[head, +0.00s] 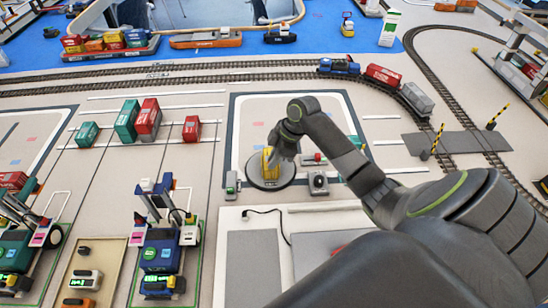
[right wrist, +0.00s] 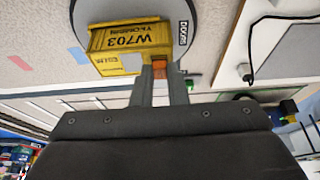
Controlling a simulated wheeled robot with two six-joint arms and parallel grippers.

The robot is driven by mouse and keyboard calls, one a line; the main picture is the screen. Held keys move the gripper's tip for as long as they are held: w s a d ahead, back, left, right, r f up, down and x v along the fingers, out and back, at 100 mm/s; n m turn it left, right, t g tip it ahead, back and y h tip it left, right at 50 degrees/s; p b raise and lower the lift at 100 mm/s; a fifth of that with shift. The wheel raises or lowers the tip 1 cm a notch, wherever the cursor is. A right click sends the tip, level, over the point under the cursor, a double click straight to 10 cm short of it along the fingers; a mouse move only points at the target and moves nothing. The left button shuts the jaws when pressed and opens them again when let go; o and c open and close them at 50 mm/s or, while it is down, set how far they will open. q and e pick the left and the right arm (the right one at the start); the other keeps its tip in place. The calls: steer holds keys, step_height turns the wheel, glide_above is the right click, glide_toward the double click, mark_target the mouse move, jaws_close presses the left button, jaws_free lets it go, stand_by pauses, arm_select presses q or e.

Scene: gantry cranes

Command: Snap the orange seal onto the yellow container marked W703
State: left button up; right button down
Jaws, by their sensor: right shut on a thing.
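The yellow container (head: 266,163) stands on a round grey turntable (head: 285,178) in the middle of the head view. In the right wrist view the yellow container (right wrist: 122,42) shows its W703 marking, and the turntable (right wrist: 187,55) bears the word DOORS. My right gripper (right wrist: 160,72) is shut on the small orange seal (right wrist: 159,68). The seal is at the container's edge, by its lower right corner in that view; I cannot tell whether it is seated. In the head view my right gripper (head: 275,153) hides part of the container, and the seal is too small to make out.
Small devices (head: 318,182) stand right of the turntable, and one (head: 231,184) stands at its left. Red and green containers (head: 147,118) stand in marked lanes further left. Two vehicles (head: 160,250) are at lower left. Rail tracks (head: 250,70) run behind.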

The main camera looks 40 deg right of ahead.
steer(key=shift+f, duration=0.2)
steer(key=c, duration=0.9)
jaws_free()
steer(key=shift+r, duration=0.15)
steer(key=shift+r+p, duration=3.4)
steer(key=shift+p, duration=0.25)
steer(key=shift+f, duration=0.1)
